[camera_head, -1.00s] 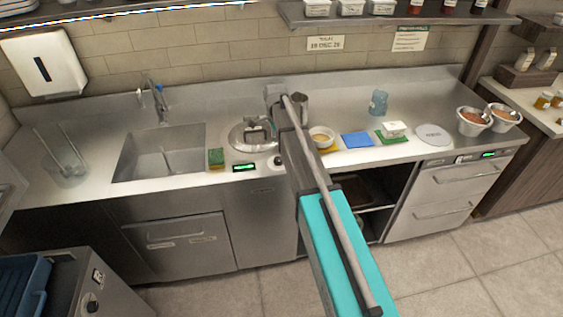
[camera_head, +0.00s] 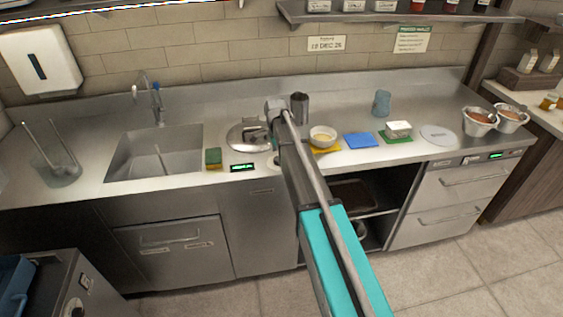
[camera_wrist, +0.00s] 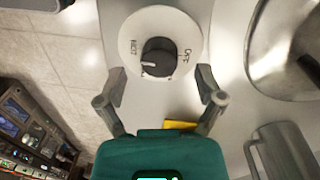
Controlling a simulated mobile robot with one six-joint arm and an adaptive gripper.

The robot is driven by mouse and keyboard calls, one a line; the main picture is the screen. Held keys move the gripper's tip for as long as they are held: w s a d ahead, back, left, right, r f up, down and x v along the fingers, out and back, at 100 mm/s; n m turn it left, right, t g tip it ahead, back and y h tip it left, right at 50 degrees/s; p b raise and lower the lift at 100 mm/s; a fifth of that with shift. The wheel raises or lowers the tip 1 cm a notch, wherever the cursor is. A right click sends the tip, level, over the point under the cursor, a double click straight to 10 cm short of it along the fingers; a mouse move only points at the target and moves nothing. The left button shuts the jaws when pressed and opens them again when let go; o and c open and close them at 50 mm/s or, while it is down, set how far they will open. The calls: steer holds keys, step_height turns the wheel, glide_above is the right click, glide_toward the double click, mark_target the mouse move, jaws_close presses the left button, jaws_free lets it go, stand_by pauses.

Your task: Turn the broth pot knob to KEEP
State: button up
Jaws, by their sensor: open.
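The broth pot knob (camera_wrist: 159,57) is dark and round, on a white dial plate (camera_wrist: 133,29) in the wrist view. Its light mark points left, toward a label that looks like HOT; OFF is on the right side. I cannot make out KEEP. My gripper (camera_wrist: 162,80) is open, its fingers on either side of the knob's lower edge, with no visible grip on it. The lidded broth pot (camera_head: 243,137) is sunk in the counter; its rim also shows in the wrist view (camera_wrist: 257,62). In the head view my arm covers most of the dial.
A green display (camera_head: 243,167) and a sponge (camera_head: 213,158) sit left of the knob. A bowl (camera_head: 322,137), a blue cloth (camera_head: 361,140) and a metal cup (camera_head: 299,107) stand to the right. The sink (camera_head: 150,155) is farther left.

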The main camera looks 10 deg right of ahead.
steer(key=shift+f+b, duration=0.7)
steer(key=shift+f, duration=0.3)
